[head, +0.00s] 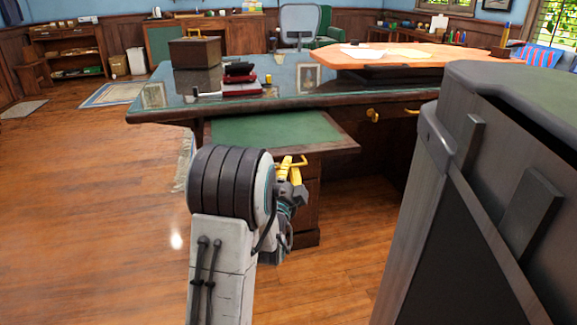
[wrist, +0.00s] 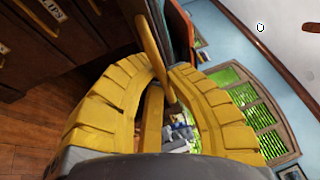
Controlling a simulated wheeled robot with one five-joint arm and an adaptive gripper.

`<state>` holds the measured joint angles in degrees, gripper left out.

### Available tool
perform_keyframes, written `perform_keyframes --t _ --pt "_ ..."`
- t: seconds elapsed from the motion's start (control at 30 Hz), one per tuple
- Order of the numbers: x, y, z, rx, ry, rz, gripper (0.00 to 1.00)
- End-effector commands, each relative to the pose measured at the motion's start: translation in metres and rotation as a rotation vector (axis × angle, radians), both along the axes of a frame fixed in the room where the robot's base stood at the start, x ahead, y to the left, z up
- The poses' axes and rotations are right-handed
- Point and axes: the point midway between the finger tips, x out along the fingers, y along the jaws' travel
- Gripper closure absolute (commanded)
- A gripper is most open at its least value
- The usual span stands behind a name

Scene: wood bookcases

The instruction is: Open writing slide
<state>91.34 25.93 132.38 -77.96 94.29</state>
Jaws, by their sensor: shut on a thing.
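The writing slide (head: 275,129) is a green-topped wooden board that sticks out from under the top of the dark wooden desk (head: 188,116). My gripper (head: 291,165) is at the slide's front edge, partly hidden behind my own arm in the head view. In the wrist view, the yellow fingers of my gripper (wrist: 163,72) close around a brass-coloured bar, the slide's handle (wrist: 151,40). The slide's far end is hidden under the desk top.
A dark box (head: 195,52), red books (head: 241,86) and an orange-brown board with papers (head: 420,56) sit on the desk. A brass drawer knob (head: 372,115) is right of the slide. Open wooden floor (head: 110,210) lies to the left.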

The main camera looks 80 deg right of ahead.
Motion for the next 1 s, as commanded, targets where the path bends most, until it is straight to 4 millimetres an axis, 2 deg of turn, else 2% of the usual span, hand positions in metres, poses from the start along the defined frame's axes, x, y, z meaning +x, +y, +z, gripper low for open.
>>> perform_keyframes --t 0.27,0.3,0.6,0.87,1.0 --pt "0.0004 0.0003 -0.0005 0.001 0.001 0.001 1.00" --pt "0.0004 0.0002 -0.0005 0.001 0.001 0.001 0.86" --pt "0.0002 0.0000 -0.0003 0.001 0.001 0.000 0.59" --pt "0.0001 0.0000 0.0007 0.000 0.000 0.000 0.59" --pt "0.0001 -0.0002 0.0088 -0.002 0.000 0.000 0.59"
